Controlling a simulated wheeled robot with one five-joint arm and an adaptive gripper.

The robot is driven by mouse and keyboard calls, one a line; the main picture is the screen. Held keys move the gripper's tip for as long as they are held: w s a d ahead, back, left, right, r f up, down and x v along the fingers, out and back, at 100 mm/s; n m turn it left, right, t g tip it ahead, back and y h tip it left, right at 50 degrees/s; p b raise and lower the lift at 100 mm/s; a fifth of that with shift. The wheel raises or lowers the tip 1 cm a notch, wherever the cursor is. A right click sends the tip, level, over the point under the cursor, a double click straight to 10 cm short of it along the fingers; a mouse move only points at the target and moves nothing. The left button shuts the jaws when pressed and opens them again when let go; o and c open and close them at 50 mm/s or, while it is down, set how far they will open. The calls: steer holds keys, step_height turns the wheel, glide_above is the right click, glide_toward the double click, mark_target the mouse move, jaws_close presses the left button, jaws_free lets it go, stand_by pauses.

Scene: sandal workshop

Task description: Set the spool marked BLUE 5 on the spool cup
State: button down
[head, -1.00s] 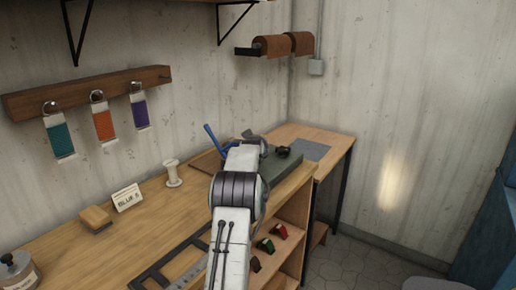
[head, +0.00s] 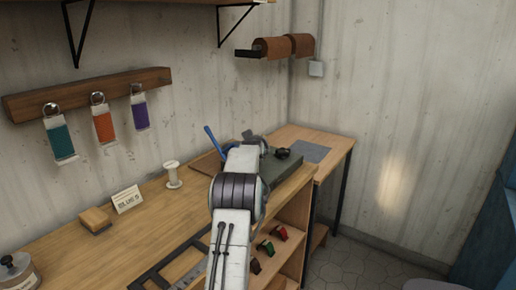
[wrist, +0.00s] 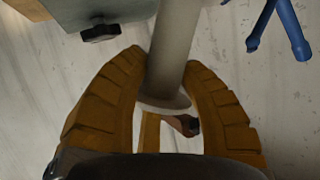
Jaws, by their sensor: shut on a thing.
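In the wrist view, the two orange fingers of my gripper (wrist: 168,90) are closed around a pale grey cylinder (wrist: 173,45) with a round flange at its near end. No marking shows on it, so I cannot tell which spool it is. In the head view my own arm hides the fingers and the cylinder. A white spool (head: 173,174) stands upright on the bench, left of my arm and apart from it. A small card reading BLUE 5 (head: 127,199) stands to its left. I cannot pick out the spool cup with certainty.
The wooden bench (head: 128,238) holds a wooden block (head: 95,220) and a jar (head: 17,271). A grey-green slab (head: 284,168) with a black knob (head: 283,153) and a blue tool (head: 210,136) are near my arm. Teal, orange and purple tags hang on the wall rack (head: 90,91).

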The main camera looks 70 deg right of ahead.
steer(key=shift+a+f+b, duration=0.1)
steer(key=shift+f+b, duration=0.75)
steer(key=shift+f, duration=0.3)
stand_by(0.7)
steer(key=shift+r, duration=0.25)
steer(key=shift+r+p, duration=0.6)
steer(key=shift+r, duration=0.05)
stand_by(0.6)
steer(key=shift+f+b, duration=0.75)
steer(key=shift+f, duration=0.05)
stand_by(0.4)
steer(key=c, duration=1.2)
jaws_free()
steer(key=shift+o, duration=0.2)
